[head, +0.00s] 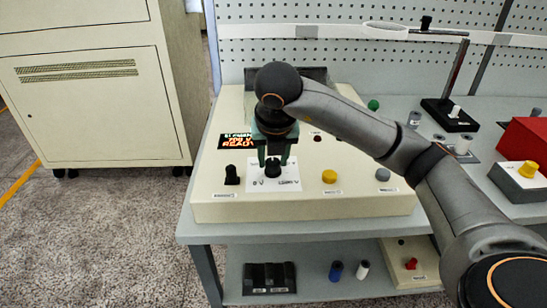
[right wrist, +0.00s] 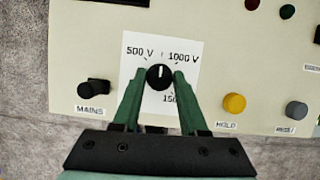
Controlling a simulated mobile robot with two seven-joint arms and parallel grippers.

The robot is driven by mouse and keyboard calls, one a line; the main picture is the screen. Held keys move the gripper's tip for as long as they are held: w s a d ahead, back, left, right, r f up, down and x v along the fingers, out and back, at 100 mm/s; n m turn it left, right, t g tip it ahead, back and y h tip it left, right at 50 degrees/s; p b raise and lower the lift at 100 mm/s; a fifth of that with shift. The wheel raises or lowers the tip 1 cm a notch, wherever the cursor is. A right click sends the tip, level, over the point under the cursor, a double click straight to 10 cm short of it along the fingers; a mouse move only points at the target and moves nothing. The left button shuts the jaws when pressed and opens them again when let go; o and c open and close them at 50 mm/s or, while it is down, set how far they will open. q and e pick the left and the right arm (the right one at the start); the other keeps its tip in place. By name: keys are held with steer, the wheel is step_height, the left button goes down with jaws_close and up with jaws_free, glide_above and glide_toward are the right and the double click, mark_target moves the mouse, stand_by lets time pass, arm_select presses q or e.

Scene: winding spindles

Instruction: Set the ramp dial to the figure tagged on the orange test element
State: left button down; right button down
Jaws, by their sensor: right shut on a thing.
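The ramp dial (right wrist: 160,78) is a black round knob on a white label card, on the sloped cream panel. Its white mark points up in the right wrist view, between the printed 500 V and 1000 V. My right gripper (head: 273,161) comes down on the dial from above and is shut on its sides; its green fingers also show in the right wrist view. The dial shows in the head view (head: 273,171) below the fingers. My left gripper is not in view.
A black MAINS switch (right wrist: 94,88), a yellow HOLD button (right wrist: 234,103) and a grey button (right wrist: 296,110) flank the dial. A lamp stand (head: 449,115), a red box (head: 527,140) and a grey box with a yellow knob (head: 519,182) stand right.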

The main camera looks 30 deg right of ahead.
steer(key=shift+m, duration=0.3)
steer(key=shift+c, duration=2.2)
jaws_free()
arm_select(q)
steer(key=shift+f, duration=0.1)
arm_select(e)
steer(key=p+v, duration=0.2)
steer(key=v, duration=0.3)
steer(key=shift+w+r, duration=0.1)
steer(key=shift+r, duration=0.15)
step_height(320, 180, up, 6)
steer(key=p, duration=0.2)
glide_above(273, 180)
steer(key=s+a, duration=0.1)
steer(key=s, duration=0.1)
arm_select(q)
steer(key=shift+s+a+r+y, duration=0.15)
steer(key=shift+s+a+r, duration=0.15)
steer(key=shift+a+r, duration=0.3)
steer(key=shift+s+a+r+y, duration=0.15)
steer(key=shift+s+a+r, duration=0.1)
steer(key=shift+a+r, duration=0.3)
arm_select(e)
steer(key=shift+s+a+r, duration=0.2)
steer(key=shift+s+a, duration=0.1)
steer(key=shift+s, duration=0.05)
